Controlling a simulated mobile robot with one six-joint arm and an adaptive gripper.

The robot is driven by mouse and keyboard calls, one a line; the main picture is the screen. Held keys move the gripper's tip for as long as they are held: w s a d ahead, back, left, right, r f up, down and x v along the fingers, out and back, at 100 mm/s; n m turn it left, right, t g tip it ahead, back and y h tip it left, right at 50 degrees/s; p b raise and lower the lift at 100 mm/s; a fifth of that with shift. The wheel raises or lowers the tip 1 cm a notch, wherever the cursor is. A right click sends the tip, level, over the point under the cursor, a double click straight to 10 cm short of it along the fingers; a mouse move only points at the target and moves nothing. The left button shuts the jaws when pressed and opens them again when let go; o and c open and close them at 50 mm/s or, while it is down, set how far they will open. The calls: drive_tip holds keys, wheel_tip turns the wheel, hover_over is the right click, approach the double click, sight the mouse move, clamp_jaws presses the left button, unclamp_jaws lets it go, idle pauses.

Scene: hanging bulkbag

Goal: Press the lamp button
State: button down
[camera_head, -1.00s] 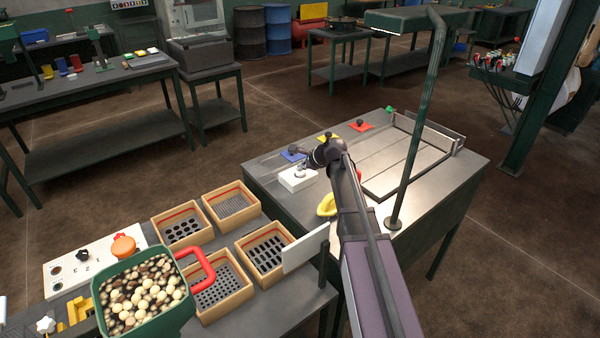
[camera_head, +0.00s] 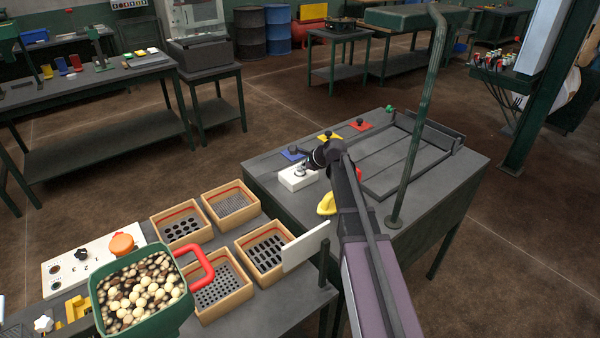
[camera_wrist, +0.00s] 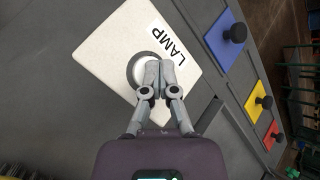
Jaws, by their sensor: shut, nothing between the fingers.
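The lamp button (camera_wrist: 138,70) is a round pale disc in a grey ring on a white block labelled LAMP (camera_wrist: 130,45). In the head view the white block (camera_head: 297,178) sits at the near left of the right-hand table. My gripper (camera_wrist: 159,66) is shut and empty, its fingertips over the right part of the button and hiding some of it. In the head view my gripper (camera_head: 302,168) points down onto the block; whether the tips touch the button cannot be told. The lamp hood (camera_head: 415,20) on a green pole hangs over the table, its underside dark.
Blue (camera_head: 292,153), yellow (camera_head: 329,137) and red (camera_head: 359,125) plates with black knobs lie beyond the block. A yellow handle (camera_head: 326,204) is beside my arm. The lamp pole (camera_head: 416,130) rises right of my arm. Sieve boxes (camera_head: 265,250) stand at the near left.

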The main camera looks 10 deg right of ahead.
drive_tip(key=shift+r, duration=0.15)
idle(0.3)
drive_tip(key=shift+r+p, duration=0.3)
drive_tip(key=shift+p, duration=0.15)
drive_tip(key=shift+r, duration=0.1)
wheel_tip(320, 180, up, 6)
drive_tip(key=p, duration=0.6)
idle(0.7)
